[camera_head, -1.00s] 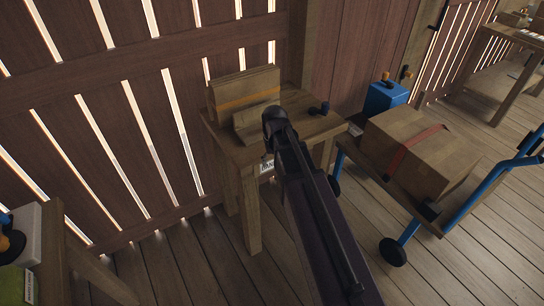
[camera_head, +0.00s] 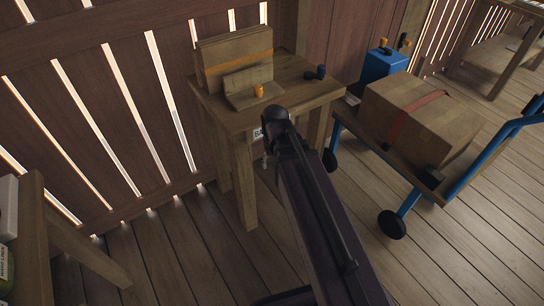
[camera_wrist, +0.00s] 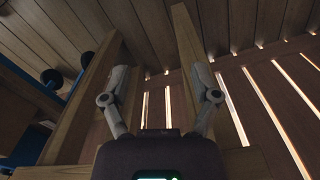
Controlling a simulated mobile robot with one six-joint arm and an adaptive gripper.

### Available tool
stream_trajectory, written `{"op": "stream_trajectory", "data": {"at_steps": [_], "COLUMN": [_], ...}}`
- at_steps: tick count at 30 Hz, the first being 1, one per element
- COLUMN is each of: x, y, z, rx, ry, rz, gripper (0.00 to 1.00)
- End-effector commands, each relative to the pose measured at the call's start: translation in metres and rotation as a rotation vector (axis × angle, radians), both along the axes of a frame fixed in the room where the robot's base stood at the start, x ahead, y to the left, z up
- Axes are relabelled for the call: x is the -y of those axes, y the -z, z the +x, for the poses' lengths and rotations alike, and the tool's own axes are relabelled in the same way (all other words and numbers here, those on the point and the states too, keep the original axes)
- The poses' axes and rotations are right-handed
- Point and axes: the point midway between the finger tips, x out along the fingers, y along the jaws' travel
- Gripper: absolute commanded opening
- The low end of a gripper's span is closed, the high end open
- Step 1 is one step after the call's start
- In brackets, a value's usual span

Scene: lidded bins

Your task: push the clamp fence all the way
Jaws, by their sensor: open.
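The low wooden block that looks like the clamp fence (camera_head: 241,82) lies on the small wooden table (camera_head: 300,93), with an orange knob (camera_head: 259,90) at its front. Behind it, close against it, stand upright boards (camera_head: 222,59) with a yellow stripe; any gap between them is too small to tell. My gripper (camera_head: 268,150) is at the table's front edge, apart from the fence, and my arm hides part of the table. In the wrist view my gripper (camera_wrist: 162,76) has its two fingers spread, with nothing between them; the fence is not seen there.
A dark knob (camera_head: 316,72) sits on the table's right side. A cart with a strapped box (camera_head: 422,112) and a blue container (camera_head: 382,66) stands to the right. A slatted wall (camera_head: 90,100) is behind. Table legs (camera_wrist: 84,95) rise close by in the wrist view.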

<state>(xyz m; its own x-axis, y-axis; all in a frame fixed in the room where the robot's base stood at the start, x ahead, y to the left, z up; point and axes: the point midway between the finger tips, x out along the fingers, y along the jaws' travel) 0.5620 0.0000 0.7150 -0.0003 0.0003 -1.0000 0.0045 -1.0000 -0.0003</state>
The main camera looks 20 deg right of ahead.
Motion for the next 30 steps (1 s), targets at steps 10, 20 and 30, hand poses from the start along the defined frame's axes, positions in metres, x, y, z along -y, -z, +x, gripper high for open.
{"op": "stream_trajectory", "data": {"at_steps": [10, 20, 30], "x": [0.000, 0.000, 0.000], "y": [0.020, 0.021, 0.013], "z": [-0.021, -0.022, -0.024], "rx": [0.000, 0.000, 0.000], "ry": [0.004, 0.004, 0.004], "rz": [0.000, 0.000, 0.000], "gripper": [0.78, 0.78, 0.78]}}
